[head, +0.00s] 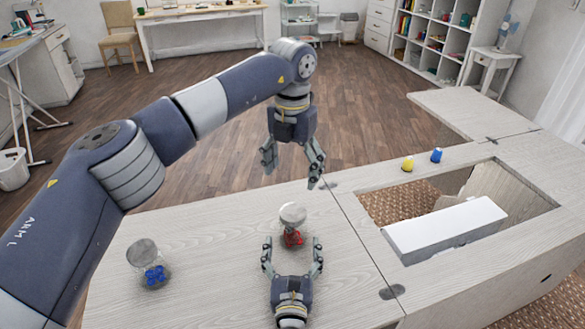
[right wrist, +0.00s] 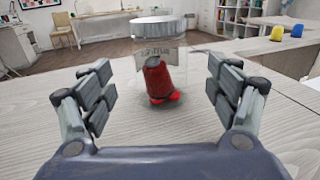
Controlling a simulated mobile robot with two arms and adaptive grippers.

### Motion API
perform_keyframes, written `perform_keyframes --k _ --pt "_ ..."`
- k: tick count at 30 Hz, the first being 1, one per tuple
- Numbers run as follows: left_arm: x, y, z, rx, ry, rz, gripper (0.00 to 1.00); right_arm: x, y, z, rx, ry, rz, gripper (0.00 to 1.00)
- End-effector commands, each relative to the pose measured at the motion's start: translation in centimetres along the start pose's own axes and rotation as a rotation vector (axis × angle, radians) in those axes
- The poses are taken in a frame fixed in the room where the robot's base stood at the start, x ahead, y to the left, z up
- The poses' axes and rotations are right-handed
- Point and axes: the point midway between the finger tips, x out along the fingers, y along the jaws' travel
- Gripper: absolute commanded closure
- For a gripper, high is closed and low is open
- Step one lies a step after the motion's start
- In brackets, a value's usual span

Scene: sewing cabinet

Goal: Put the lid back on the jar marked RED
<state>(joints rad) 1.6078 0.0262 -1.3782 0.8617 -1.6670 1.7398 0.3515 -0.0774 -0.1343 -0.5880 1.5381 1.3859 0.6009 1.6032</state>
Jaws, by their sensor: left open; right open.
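A clear jar (head: 291,229) with red contents stands upright on the cabinet top, and it also shows in the right wrist view (right wrist: 158,75). Its label text is too blurred to read. A pale round lid (head: 293,212) shows at the jar's top; in the right wrist view the lid (right wrist: 158,26) appears level on the rim. My left gripper (head: 291,168) is open and empty, pointing down above and a little behind the jar. My right gripper (head: 292,243) is open, its fingers either side of the jar's near side, apparently not touching it.
Yellow (head: 407,164) and blue (head: 436,155) spools stand behind the recess holding a white block (head: 446,228). The cabinet top (head: 215,240) between the jars is clear.

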Motion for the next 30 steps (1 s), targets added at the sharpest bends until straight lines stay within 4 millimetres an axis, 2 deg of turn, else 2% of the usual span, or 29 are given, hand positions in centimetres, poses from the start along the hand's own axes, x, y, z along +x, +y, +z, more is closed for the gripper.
perform_keyframes --k 3,10,26,30 --pt "0.0 0.0 0.0 0.0 0.0 0.0 0.24 -2.6 -0.1 -0.1 0.0 0.002 0.0 0.18" --pt "0.0 0.0 0.0 0.0 0.0 0.0 0.24 -5.3 -0.1 0.0 -0.002 -0.001 -0.001 0.18" --pt "0.0 0.0 0.0 0.0 0.0 0.0 0.24 -5.8 0.0 0.1 -0.001 -0.001 0.0 0.18" --pt "-1.4 0.0 0.0 0.0 -0.001 0.0 0.24 -5.8 0.0 1.4 0.0 -0.002 0.0 0.18"
